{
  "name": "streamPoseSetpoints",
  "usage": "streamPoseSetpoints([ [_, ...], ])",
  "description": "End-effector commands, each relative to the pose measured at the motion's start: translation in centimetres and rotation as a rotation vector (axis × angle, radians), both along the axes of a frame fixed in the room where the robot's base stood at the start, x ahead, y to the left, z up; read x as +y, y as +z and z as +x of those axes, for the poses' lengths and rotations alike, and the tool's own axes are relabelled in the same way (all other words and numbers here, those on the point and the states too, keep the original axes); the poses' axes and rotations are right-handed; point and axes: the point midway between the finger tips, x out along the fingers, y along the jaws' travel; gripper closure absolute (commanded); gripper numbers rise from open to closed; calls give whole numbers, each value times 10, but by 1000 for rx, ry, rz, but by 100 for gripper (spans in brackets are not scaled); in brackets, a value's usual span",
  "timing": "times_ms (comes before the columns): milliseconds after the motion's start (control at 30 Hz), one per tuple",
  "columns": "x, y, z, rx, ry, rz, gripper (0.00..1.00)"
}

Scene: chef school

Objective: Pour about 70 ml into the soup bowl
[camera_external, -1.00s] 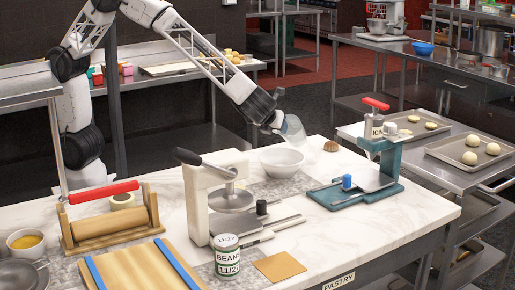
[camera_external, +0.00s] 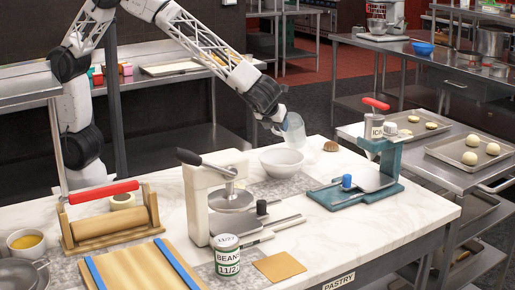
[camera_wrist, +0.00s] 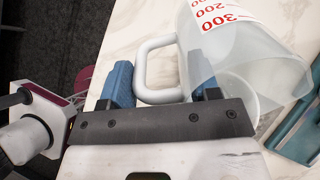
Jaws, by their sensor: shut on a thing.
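A clear measuring jug (camera_external: 293,130) with red markings hangs tilted in the air above the back edge of the white soup bowl (camera_external: 282,161). The bowl stands upright on the marble table, and I cannot see what is in it. My gripper (camera_external: 278,118) is shut on the jug's handle. In the wrist view, my blue fingertips (camera_wrist: 160,80) sit either side of the white handle of the jug (camera_wrist: 245,50). The jug's red 200 and 300 marks face the camera there. I cannot make out a liquid level or a stream.
A white press (camera_external: 215,200) with a dark lever stands left of the bowl. A teal press (camera_external: 355,185) stands to its right, and a small brown round item (camera_external: 331,146) lies behind. A beans can (camera_external: 227,256) stands in front. Marble between the presses is mostly clear.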

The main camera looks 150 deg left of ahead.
Motion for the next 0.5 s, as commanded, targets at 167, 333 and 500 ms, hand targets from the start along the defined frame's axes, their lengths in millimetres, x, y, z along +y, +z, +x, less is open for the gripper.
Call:
streamPoseSetpoints([
  [167, 6, -3, -4, -42, 2, -61, 81],
  [333, 11, -9, -8, -81, 4, -119, 81],
  [500, 17, -15, -11, -119, 4, -175, 81],
])
